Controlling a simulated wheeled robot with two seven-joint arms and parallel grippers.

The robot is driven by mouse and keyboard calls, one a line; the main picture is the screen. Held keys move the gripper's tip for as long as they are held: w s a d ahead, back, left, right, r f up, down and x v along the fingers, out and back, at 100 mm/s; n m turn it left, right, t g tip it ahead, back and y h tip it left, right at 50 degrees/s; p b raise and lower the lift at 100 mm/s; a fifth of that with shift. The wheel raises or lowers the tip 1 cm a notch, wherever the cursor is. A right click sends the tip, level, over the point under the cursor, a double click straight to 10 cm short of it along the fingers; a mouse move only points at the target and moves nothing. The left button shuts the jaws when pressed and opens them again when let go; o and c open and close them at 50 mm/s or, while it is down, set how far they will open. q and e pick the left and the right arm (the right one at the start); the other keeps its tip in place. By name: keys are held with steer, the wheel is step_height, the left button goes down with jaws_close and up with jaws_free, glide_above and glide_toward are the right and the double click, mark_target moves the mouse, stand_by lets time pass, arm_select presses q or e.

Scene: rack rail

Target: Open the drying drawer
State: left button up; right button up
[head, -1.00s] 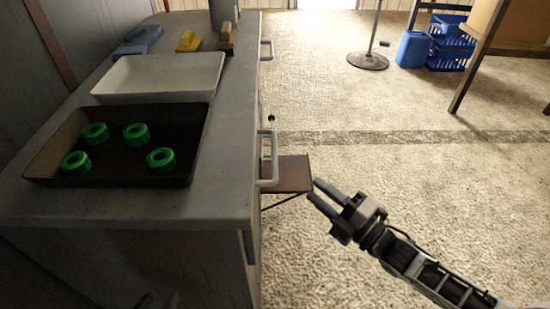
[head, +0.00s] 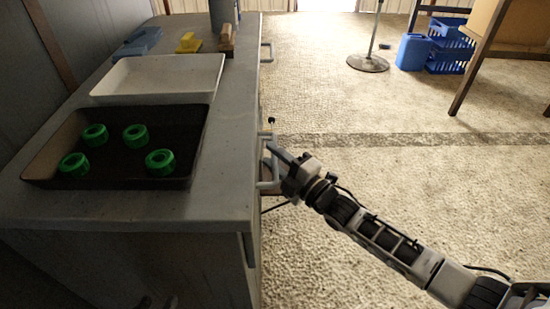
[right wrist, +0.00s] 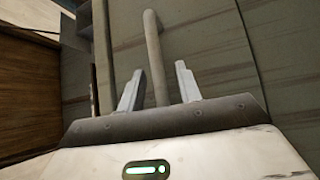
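A grey cabinet (head: 225,150) stands at the left, with pale bar handles on its right-hand face. My right gripper (head: 272,158) is at the nearer handle (head: 268,186). In the right wrist view the handle bar (right wrist: 152,38) runs between the two fingers of the right gripper (right wrist: 160,75). The fingers are spread, with a gap on each side of the bar. The drawer front (right wrist: 205,40) behind the bar looks flush with its neighbours. Small dark tips at the bottom edge of the head view may be my left gripper (head: 157,302); its opening is unclear.
On the cabinet top are a black tray (head: 110,182) with several green rings, a white tray (head: 160,90), and blue, yellow and brown items behind.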

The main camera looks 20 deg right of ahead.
jaws_close()
arm_select(q)
steer(key=shift+f+b, duration=0.2)
steer(key=shift+b, duration=0.5)
arm_select(e)
steer(key=s+d, duration=0.3)
steer(key=d, duration=0.9)
steer(key=s+d, duration=0.4)
steer(key=d, duration=0.9)
steer(key=shift+s, duration=0.15)
jaws_free()
arm_select(q)
steer(key=shift+p, duration=0.35)
arm_select(e)
steer(key=v, duration=1.6)
